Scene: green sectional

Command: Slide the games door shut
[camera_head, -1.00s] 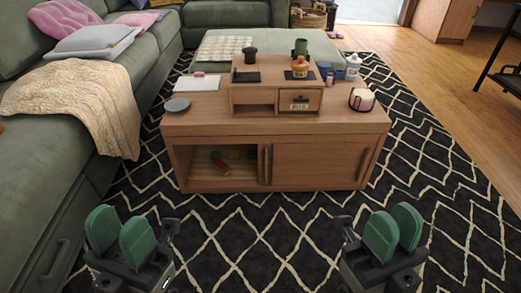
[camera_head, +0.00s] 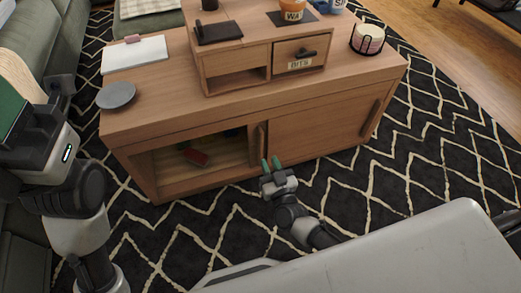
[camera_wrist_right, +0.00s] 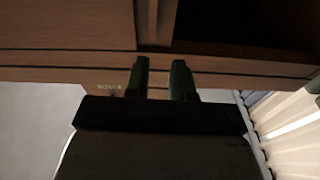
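The low wooden cabinet (camera_head: 130,119) has sliding doors along its front. My left gripper (camera_head: 12,118) is partly cut off at the left edge.
On the cabinet are a grey plate (camera_head: 116,95), a white notebook (camera_head: 135,54), a candle in a wire holder (camera_head: 367,39) and a small drawer organizer (camera_head: 222,62). A patterned rug (camera_head: 430,130) covers the floor. The green sofa (camera_head: 40,45) is close on the left.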

